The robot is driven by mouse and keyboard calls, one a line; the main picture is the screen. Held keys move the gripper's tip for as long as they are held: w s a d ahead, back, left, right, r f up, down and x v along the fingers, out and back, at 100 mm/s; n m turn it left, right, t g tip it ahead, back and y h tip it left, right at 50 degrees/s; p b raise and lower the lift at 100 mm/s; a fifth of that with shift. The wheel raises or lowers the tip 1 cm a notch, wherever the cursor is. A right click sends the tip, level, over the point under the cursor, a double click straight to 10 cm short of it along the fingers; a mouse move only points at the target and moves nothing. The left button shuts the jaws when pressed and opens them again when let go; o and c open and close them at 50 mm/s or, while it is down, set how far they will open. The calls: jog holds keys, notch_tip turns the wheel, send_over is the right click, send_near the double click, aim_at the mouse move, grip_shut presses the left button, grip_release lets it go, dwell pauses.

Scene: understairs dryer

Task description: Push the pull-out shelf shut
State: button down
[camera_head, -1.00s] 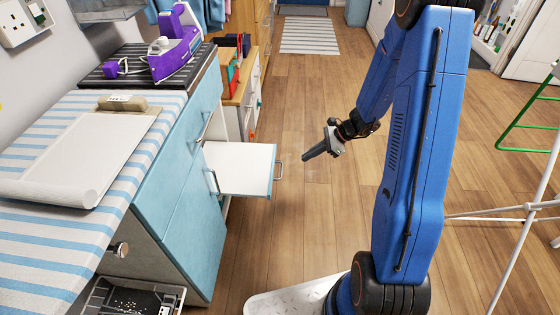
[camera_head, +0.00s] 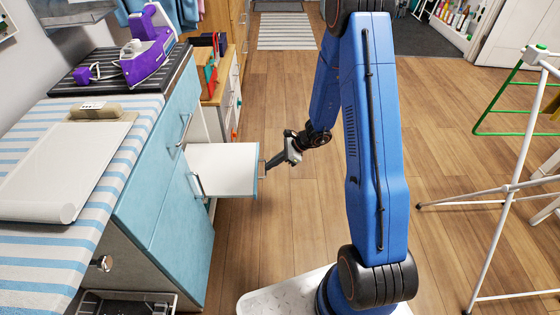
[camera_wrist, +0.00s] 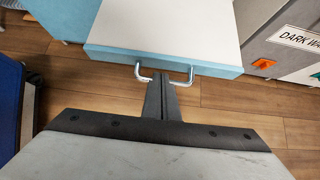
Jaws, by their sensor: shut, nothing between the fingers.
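The pull-out shelf (camera_head: 222,168) is a white board with a pale blue front edge. It sticks out to the right from the blue cabinet. It also shows at the top of the wrist view (camera_wrist: 165,25), with a metal bar handle (camera_wrist: 185,73) on its front. My gripper (camera_head: 268,166) is shut and empty, close to the front edge at the handle. In the wrist view the shut fingers (camera_wrist: 160,80) point at the middle of the handle. I cannot tell whether they touch it.
The blue cabinet (camera_head: 181,190) carries a striped cover, a white roll and a purple iron (camera_head: 145,50). A drying rack (camera_head: 510,170) stands at the right. The wooden floor between them is mostly clear.

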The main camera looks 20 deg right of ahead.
aim_at(205, 168)
jog(key=shift+w+a, duration=0.2)
jog(key=shift+a, duration=0.4)
jog(key=shift+w+a, duration=0.2)
jog(key=shift+a, duration=0.4)
jog(key=shift+a, duration=0.1)
jog(key=w+a, duration=0.2)
jog(key=a, duration=0.5)
jog(key=w+a, duration=0.2)
jog(key=a, duration=0.5)
jog(key=w+a, duration=0.3)
jog(key=a, duration=0.4)
jog(key=shift+a, duration=0.35)
jog(key=shift+w+r, duration=0.1)
